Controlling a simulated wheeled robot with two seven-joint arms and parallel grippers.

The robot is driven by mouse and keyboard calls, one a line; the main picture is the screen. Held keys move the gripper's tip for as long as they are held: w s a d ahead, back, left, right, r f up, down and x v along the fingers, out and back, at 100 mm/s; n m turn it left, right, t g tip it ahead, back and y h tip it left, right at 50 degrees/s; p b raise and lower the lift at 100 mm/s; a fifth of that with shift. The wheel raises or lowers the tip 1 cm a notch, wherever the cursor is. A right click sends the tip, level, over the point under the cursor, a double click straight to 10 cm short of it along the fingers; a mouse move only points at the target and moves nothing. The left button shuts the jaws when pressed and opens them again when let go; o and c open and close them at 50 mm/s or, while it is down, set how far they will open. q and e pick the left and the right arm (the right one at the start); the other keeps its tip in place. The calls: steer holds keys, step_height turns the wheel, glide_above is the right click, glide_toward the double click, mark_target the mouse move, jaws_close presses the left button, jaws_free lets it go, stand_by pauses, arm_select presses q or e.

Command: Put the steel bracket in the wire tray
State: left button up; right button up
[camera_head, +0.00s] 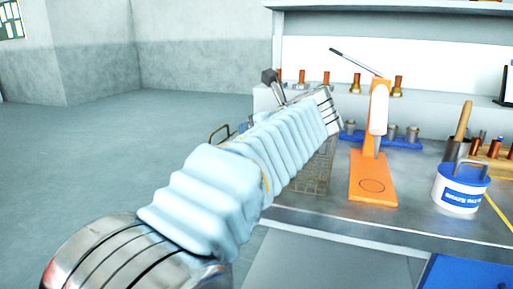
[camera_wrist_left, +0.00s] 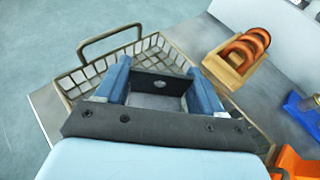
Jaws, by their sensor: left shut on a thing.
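The wire tray (camera_head: 316,172) stands on the bench, partly hidden behind my left arm in the head view. In the left wrist view the wire tray (camera_wrist_left: 72,84) lies under my left gripper (camera_wrist_left: 160,76), with its looped handle at the upper left. The gripper's two blue fingers are shut on a dark grey plate with a hole, the steel bracket (camera_wrist_left: 160,86). The bracket spans between the fingers over the tray. I cannot tell whether it touches the tray floor. My right gripper is not in view.
An orange press (camera_head: 372,180) stands close right of the tray. A white and blue tin (camera_head: 460,188) is farther right. A wooden box (camera_wrist_left: 236,68) of copper rings sits beside the tray. Copper pieces line the back shelf. Bare bench (camera_head: 400,222) lies in front.

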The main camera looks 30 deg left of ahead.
arm_select(q)
steer(key=shift+w+a+f, duration=0.3)
steer(key=shift+a+f, duration=0.05)
steer(key=shift+f, duration=0.2)
steer(key=shift+w+a+f, duration=0.25)
steer(key=shift+a+f, duration=0.1)
steer(key=shift+f, duration=0.2)
steer(key=shift+w+a+f+b, duration=0.1)
steer(key=shift+f+b, duration=0.1)
steer(key=shift+f, duration=0.7)
steer(key=shift+w+a+f+b, duration=0.1)
steer(key=shift+f+b, duration=0.1)
steer(key=shift+f, duration=0.7)
steer(key=shift+f, duration=0.15)
steer(key=o, duration=1.1)
steer(key=shift+d+r, duration=0.15)
steer(key=shift+r, duration=0.1)
steer(key=v, duration=1.1)
steer(key=shift+s, duration=0.1)
steer(key=shift+s+d, duration=0.2)
steer(key=shift+d, duration=0.1)
